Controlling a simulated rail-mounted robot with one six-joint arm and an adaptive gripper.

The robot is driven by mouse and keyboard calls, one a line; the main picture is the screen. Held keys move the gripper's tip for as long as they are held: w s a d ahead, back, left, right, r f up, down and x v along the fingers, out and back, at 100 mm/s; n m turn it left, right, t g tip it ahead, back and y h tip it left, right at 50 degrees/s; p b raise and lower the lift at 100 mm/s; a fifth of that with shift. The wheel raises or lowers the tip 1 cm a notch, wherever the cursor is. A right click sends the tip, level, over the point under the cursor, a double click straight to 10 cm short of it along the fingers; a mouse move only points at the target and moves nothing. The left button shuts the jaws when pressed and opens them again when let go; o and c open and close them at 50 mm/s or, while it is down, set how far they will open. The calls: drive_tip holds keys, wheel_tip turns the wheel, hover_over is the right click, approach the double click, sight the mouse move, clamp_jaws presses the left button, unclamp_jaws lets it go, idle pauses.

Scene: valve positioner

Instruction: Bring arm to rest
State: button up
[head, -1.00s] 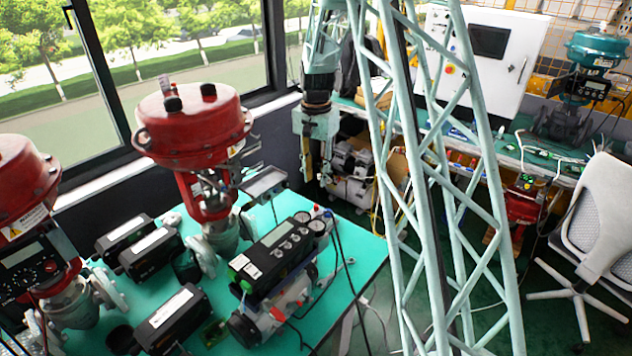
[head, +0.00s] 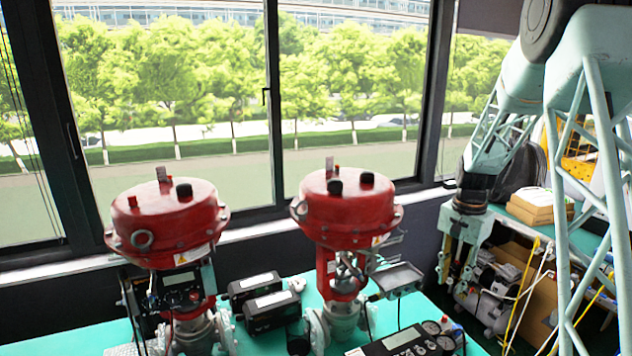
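My gripper (head: 457,262) hangs pointing down at the right of the head view, at the end of my pale green arm. It is in the air beside the right end of the green table, apart from the valves. Its two fingers look parallel with a narrow gap, but they are small and I cannot tell how far apart they are. I see nothing clearly held. Two red valve actuators, the left one (head: 167,222) and the right one (head: 345,210), stand upright on the table. A positioner (head: 181,290) with a display is mounted at the left valve.
The green table (head: 280,344) carries black positioner boxes (head: 268,309) and a device with gauges (head: 405,343). A bench with cardboard boxes (head: 540,206) and pumps (head: 493,288) lies behind my gripper. Windows (head: 340,90) line the back wall.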

drive_tip(key=s+a+r+n+t, duration=0.1)
drive_tip(key=s+a+r+n, duration=0.1)
drive_tip(key=s+a+r, duration=0.45)
drive_tip(key=s+a+r+n, duration=0.1)
drive_tip(key=s+a+r, duration=0.2)
drive_tip(key=s+r, duration=0.5)
drive_tip(key=s+a+r+n+t, duration=0.1)
drive_tip(key=s+a+r+n, duration=0.1)
drive_tip(key=s+a+r, duration=0.5)
drive_tip(key=s+a+r+n+t, duration=0.1)
drive_tip(key=s+a+r+n, duration=0.1)
drive_tip(key=s, duration=1.1)
drive_tip(key=s+a+r+n, duration=0.2)
drive_tip(key=s+r+n, duration=0.1)
drive_tip(key=s, duration=1.1)
drive_tip(key=shift+s+a+r+n+t, duration=0.2)
drive_tip(key=shift+r+n+t, duration=0.2)
drive_tip(key=shift+r, duration=0.2)
drive_tip(key=shift+w, duration=0.1)
